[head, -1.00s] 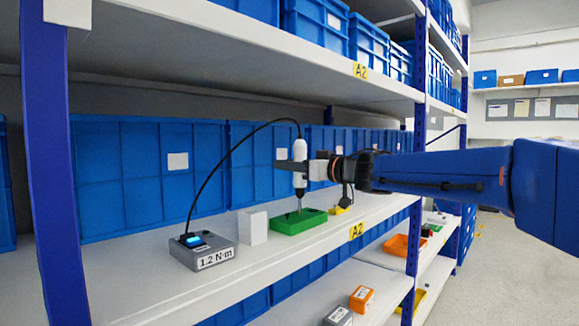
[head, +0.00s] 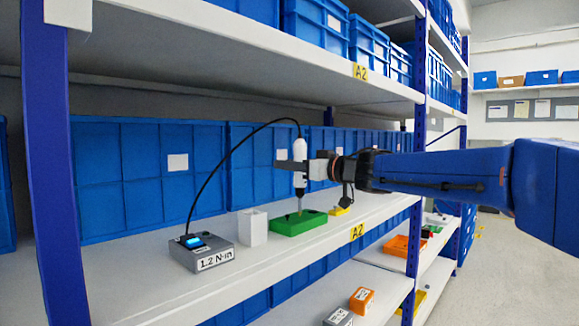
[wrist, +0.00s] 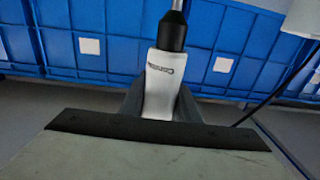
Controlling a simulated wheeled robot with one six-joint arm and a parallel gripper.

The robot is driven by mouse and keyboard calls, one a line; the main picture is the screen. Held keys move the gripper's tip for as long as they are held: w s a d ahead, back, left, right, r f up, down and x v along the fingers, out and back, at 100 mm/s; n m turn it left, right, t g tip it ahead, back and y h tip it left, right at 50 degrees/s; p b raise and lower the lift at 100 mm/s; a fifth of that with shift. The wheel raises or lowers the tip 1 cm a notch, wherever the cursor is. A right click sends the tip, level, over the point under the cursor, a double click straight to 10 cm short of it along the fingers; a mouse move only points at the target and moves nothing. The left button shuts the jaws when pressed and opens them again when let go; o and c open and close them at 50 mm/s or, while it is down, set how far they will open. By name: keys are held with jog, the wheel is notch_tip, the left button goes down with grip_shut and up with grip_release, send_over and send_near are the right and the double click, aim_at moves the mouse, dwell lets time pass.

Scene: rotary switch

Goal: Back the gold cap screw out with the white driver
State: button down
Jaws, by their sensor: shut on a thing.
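The white driver (head: 299,152) stands upright, tip down, over a green block (head: 313,221) on the shelf. My gripper (head: 300,168) is shut around its body. In the wrist view the white driver (wrist: 163,85), with its black collar and metal shaft, sits between the fingers of my gripper (wrist: 160,103). The shaft's lower end meets the top of the green block in the head view; whether it sits in a screw is too small to tell. I cannot make out the gold cap screw in either view.
A black cable runs from the driver's top to a grey control box (head: 202,253) marked 1.2 N·m. A white block (head: 253,228) stands left of the green block, and a small yellow thing (head: 339,211) lies right. Blue bins (head: 145,175) line the back; a shelf is overhead.

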jog(key=shift+r, duration=2.3)
